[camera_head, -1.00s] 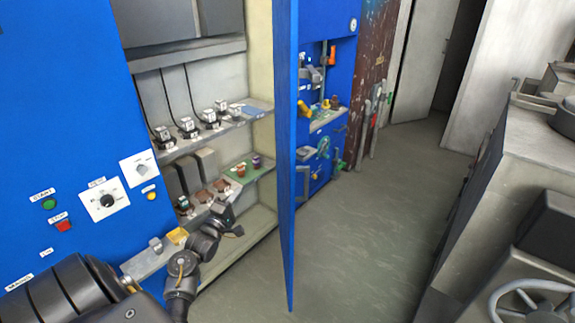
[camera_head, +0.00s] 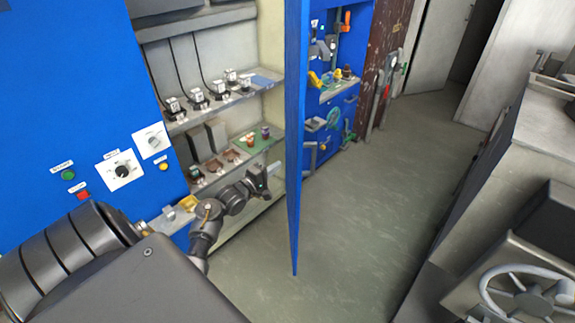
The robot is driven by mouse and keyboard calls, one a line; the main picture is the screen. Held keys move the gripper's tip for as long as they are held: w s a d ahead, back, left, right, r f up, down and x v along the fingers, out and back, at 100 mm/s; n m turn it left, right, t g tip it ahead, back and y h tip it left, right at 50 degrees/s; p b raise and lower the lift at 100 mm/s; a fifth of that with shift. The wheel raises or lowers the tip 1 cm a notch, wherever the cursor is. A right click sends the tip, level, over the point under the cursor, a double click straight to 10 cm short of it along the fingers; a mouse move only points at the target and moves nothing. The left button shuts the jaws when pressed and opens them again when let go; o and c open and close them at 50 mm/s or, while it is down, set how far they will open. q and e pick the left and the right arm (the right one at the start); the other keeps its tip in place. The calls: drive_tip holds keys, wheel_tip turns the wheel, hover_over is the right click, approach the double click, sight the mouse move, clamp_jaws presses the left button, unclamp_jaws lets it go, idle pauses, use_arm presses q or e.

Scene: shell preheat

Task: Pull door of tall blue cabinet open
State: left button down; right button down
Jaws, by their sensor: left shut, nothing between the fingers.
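The tall blue cabinet (camera_head: 60,110) fills the left of the head view. Its blue door (camera_head: 294,140) stands swung out, seen nearly edge-on, and the shelves inside are exposed. A grey handle (camera_head: 309,158) shows on the door's right side. My left gripper (camera_head: 270,178) is shut and empty. It is in front of the lower shelves, just left of the door; I cannot tell whether it touches the door. My right gripper is not in view.
Inside the cabinet, a shelf (camera_head: 215,108) holds several small devices on cables. A blue workbench unit (camera_head: 340,95) with tools stands behind the door. Grey machinery (camera_head: 515,190) with a handwheel (camera_head: 530,295) is at right. The floor (camera_head: 370,200) between is clear.

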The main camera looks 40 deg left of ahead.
use_arm(q)
drive_tip(key=shift+w+d+p, duration=0.7)
drive_tip(key=shift+w+d, duration=0.75)
drive_tip(key=shift+w, duration=0.25)
drive_tip(key=shift+d, duration=0.1)
